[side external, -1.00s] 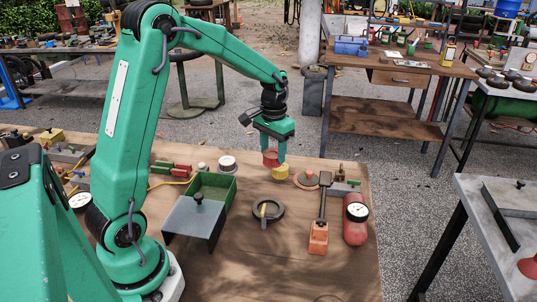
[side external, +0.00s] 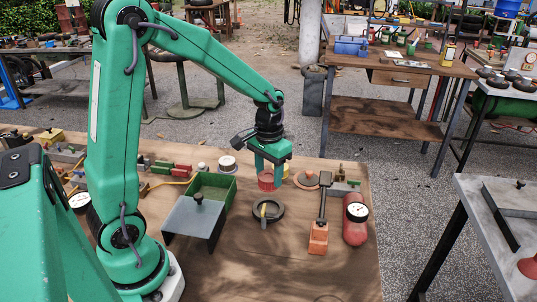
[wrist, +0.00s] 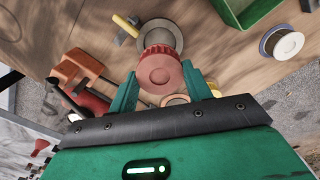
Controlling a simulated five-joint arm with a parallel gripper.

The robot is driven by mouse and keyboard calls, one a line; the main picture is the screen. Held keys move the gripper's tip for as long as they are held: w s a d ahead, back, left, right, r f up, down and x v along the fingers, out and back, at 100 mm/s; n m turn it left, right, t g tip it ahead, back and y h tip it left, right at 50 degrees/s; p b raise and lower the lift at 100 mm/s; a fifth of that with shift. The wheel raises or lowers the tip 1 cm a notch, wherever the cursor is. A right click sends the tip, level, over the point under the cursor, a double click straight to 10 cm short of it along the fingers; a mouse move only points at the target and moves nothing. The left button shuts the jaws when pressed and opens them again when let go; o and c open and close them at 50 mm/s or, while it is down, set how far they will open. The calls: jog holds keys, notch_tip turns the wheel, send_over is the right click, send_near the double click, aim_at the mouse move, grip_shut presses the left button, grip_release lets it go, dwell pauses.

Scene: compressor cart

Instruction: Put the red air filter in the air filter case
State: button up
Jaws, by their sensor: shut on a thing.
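My gripper (side external: 267,172) is shut on the red air filter (side external: 267,183), a ribbed round piece held above the wooden bench. In the wrist view the filter (wrist: 160,72) sits between both fingers of my gripper (wrist: 161,84). A low dark round dish (side external: 278,215), which looks like the air filter case, lies on the bench nearer the side camera, with a yellow piece (side external: 263,209) at it. In the wrist view the dish (wrist: 176,29) is just beyond the filter and partly hidden by it. Filter and dish are apart in the side view.
A green open box (side external: 220,190) with a grey plate is left of the dish. An orange-based tool (side external: 318,240) and a red tank with a gauge (side external: 355,225) stand to the right. A white-topped round part (side external: 228,162) is behind. The bench front is clear.

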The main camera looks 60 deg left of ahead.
aim_at(269, 176)
jog(key=shift+f, duration=4.35)
jog(key=shift+f, duration=0.2)
jog(key=o, duration=1)
jog(key=shift+o, duration=0.2)
jog(key=shift+r, duration=0.1)
notch_tip(269, 176, up, 12)
jog(key=shift+f, duration=0.1)
jog(key=shift+r, duration=0.2)
jog(key=shift+r, duration=0.1)
